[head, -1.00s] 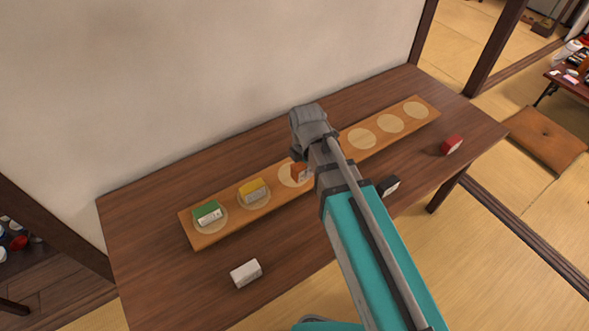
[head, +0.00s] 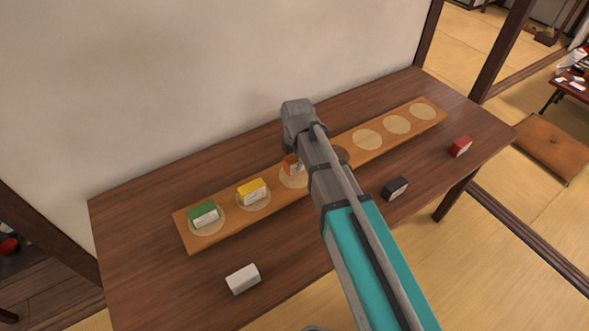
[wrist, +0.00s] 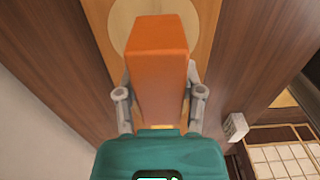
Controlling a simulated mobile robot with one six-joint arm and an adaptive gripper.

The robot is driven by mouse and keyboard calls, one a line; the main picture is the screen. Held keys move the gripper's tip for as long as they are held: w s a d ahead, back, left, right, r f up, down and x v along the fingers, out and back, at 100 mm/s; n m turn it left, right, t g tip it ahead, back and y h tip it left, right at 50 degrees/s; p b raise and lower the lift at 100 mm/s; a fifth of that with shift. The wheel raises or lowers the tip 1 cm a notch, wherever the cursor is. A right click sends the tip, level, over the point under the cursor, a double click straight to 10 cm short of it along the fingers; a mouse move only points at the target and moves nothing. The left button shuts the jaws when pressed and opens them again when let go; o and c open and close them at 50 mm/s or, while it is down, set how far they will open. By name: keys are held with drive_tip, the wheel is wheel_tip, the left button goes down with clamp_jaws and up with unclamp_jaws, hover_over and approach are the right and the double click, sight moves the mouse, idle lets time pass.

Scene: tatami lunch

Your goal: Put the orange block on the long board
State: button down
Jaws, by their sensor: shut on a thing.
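The orange block (wrist: 158,80) is between the two fingers of my gripper (wrist: 160,100) in the wrist view, and the gripper is shut on it. In the head view a small part of the orange block (head: 291,165) shows beside my arm, over or at the third pale circle from the left on the long board (head: 226,229). My arm hides the rest of the block and the fingers there. I cannot tell whether the block touches the board. A green block (head: 204,213) and a yellow block (head: 252,191) sit on the board's two leftmost circles.
A white block (head: 243,279), a black block (head: 395,188) and a red block (head: 461,146) lie on the brown table (head: 130,220) in front of the board. The board's right-hand circles are bare. A wall stands behind the table.

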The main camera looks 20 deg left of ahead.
sight(295, 168)
drive_tip(key=shift+w+a+f+b, duration=0.15)
drive_tip(key=shift+w+f+b, duration=0.05)
drive_tip(key=shift+f+b, duration=0.25)
drive_tip(key=shift+w+a+f+b, duration=0.1)
drive_tip(key=shift+w+f+b, duration=0.05)
drive_tip(key=shift+f+b, duration=1.4)
drive_tip(key=shift+b, duration=0.05)
drive_tip(key=shift+f, duration=0.2)
drive_tip(key=shift+c, duration=1.1)
unclamp_jaws()
drive_tip(key=shift+r, duration=0.1)
drive_tip(key=shift+r, duration=0.15)
wheel_tip(295, 168, up, 12)
drive_tip(key=p, duration=1.2)
drive_tip(key=shift+d, duration=0.1)
